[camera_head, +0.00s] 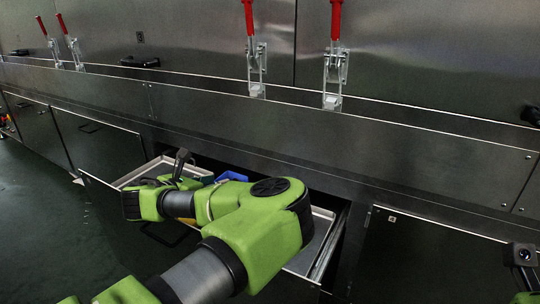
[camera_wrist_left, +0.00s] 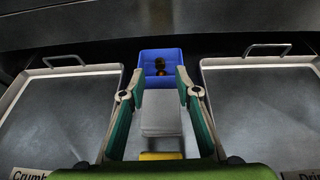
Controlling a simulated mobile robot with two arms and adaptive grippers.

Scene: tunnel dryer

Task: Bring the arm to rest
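My left arm reaches over an open drawer in the head view. Its left gripper (camera_head: 182,166) shows small there, partly hidden by my own wrist. In the left wrist view the left gripper (camera_wrist_left: 154,86) has its two fingers spread wide apart, with nothing held between them. Beyond and below the fingers I see a blue bin (camera_wrist_left: 147,56) with small dark items inside. A grey block (camera_wrist_left: 161,115) and a yellow thing (camera_wrist_left: 160,156) show between the fingers. At the right edge of the head view is a part of my right arm; its fingers do not show.
The drawer holds a left metal tray (camera_wrist_left: 55,107) and a right metal tray (camera_wrist_left: 262,104), each with a handle and a partly cut-off label. The steel machine front (camera_head: 400,155) rises behind, with red-handled clamps (camera_head: 335,55). Green floor (camera_head: 40,220) is open at left.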

